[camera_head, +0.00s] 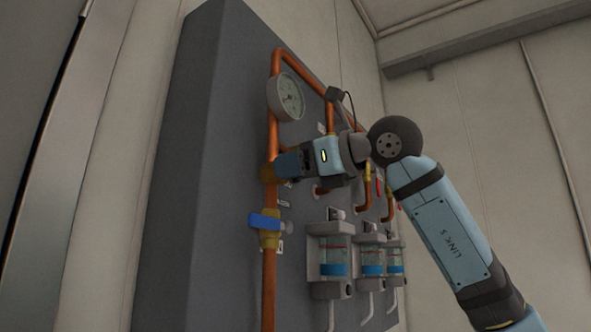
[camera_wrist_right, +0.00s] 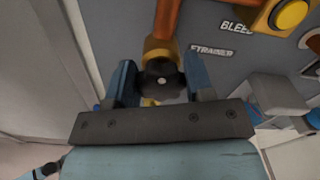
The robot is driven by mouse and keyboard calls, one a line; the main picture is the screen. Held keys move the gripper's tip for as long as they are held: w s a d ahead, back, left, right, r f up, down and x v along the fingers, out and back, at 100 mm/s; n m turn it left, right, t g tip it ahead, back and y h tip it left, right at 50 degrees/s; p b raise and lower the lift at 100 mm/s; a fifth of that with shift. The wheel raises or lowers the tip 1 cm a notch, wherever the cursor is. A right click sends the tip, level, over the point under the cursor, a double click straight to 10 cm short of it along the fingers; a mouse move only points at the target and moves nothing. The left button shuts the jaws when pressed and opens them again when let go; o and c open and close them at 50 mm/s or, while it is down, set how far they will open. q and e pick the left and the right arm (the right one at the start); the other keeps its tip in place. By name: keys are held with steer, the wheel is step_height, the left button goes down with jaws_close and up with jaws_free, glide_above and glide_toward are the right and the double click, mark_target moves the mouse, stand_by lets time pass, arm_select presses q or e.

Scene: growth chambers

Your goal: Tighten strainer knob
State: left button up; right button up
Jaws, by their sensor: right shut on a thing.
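The strainer knob (camera_wrist_right: 160,80) is dark and round with a light centre dot, on a brass fitting (camera_wrist_right: 157,50) on a copper pipe. A label reading "STRAINER" stands beside it in the right wrist view. My right gripper (camera_wrist_right: 160,85) has one blue finger on each side of the knob and is shut on it. In the head view my right gripper (camera_head: 279,166) reaches from the right to the brass fitting (camera_head: 268,172) on the vertical pipe and hides the knob.
A pressure gauge (camera_head: 287,97) is above the gripper. A blue-handled valve (camera_head: 265,222) is below it on the same pipe. Several clear containers with blue liquid (camera_head: 334,262) hang on the grey panel (camera_head: 205,150) to the right.

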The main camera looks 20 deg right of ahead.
steer(key=shift+m, duration=0.6)
arm_select(q)
steer(key=shift+r, duration=0.15)
arm_select(e)
steer(key=o, duration=0.9)
arm_select(q)
steer(key=shift+d+f, duration=0.1)
steer(key=shift+f, duration=0.1)
arm_select(e)
steer(key=shift+d, duration=0.1)
arm_select(q)
steer(key=shift+b, duration=0.35)
arm_select(e)
steer(key=v, duration=1.3)
steer(key=shift+s+d, duration=0.15)
steer(key=shift+s, duration=0.15)
